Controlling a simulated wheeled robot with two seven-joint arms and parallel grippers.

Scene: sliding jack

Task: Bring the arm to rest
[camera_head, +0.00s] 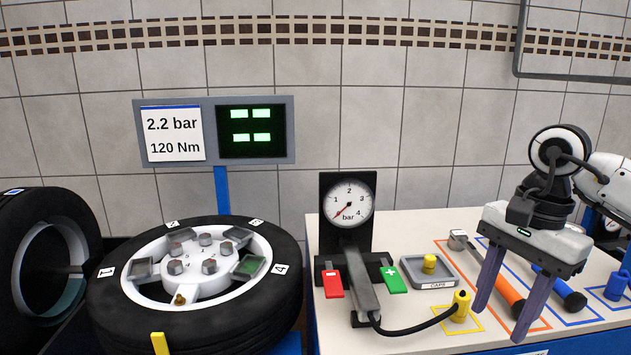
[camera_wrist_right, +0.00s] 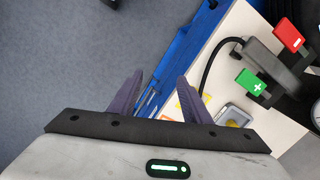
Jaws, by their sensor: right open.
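My right gripper (camera_head: 498,305) hangs above the right part of the white bench (camera_head: 420,230), fingers pointing down. Its two dark fingers are apart with nothing between them. In the right wrist view the open fingers (camera_wrist_right: 155,95) show over the bench's blue edge and the grey floor. The right arm comes in from the right edge of the head view. My left gripper is not in view.
An orange-handled tool (camera_head: 508,295) and a blue-handled tool (camera_head: 562,288) lie behind the gripper in outlined areas. A pressure gauge (camera_head: 348,203), a caps tray (camera_head: 447,274) and a yellow nozzle (camera_head: 461,304) stand left of it. A wheel (camera_head: 110,305) lies farther left.

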